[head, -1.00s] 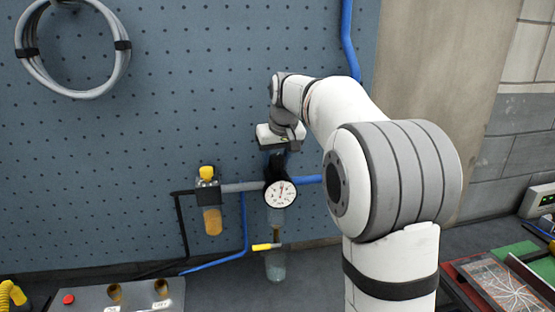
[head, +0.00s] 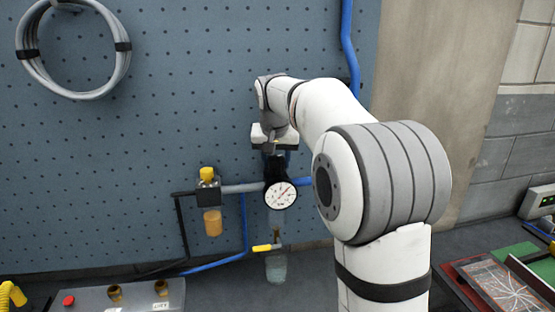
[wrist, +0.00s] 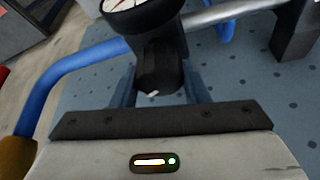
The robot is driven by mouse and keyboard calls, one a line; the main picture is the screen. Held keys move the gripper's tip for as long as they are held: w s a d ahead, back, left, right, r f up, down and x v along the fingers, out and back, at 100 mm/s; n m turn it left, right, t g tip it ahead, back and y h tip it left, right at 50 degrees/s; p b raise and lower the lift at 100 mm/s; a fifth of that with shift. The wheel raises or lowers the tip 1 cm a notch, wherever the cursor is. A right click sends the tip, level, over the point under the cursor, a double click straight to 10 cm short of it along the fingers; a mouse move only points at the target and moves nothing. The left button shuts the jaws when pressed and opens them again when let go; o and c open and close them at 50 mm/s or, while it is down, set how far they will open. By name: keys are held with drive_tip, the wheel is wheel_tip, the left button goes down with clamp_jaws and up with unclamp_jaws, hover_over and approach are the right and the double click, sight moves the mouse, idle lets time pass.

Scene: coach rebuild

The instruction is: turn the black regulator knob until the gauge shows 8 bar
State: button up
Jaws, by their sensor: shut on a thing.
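The black regulator knob (wrist: 158,72) sits between the two bluish fingers of my gripper (wrist: 160,88) in the wrist view, and the gripper is shut on it. A small pale mark shows on the knob's near edge. In the head view my gripper (head: 274,153) comes down on the regulator from above and mostly hides the knob. The round white gauge (head: 280,196) faces the camera just below, its needle pointing to the upper right. Its figures are too small to read. The gauge's lower part also shows at the top of the wrist view (wrist: 128,5).
A grey pipe (head: 240,188) runs left from the regulator to a yellow-topped unit (head: 208,190). A blue hose (head: 305,182) leaves to the right. The pegboard (head: 200,90) stands close behind.

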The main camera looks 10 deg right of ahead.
drive_tip(key=o, duration=1)
drive_tip(key=shift+r, duration=0.1)
drive_tip(key=b+v, duration=0.1)
drive_tip(key=v, duration=0.6)
drive_tip(key=shift+s+r, duration=0.15)
drive_tip(key=shift+r, duration=0.15)
drive_tip(key=s+f+n+b, duration=0.1)
drive_tip(key=s+f, duration=0.7)
drive_tip(key=s, duration=0.2)
drive_tip(key=s+f+n+b, duration=0.1)
drive_tip(key=s+f, duration=0.6)
drive_tip(key=s, duration=0.4)
drive_tip(key=s+d+f+n+y+b, duration=0.1)
drive_tip(key=s+f, duration=0.7)
drive_tip(key=s, duration=0.3)
drive_tip(key=shift+f+g, duration=0.3)
drive_tip(key=shift+g, duration=0.1)
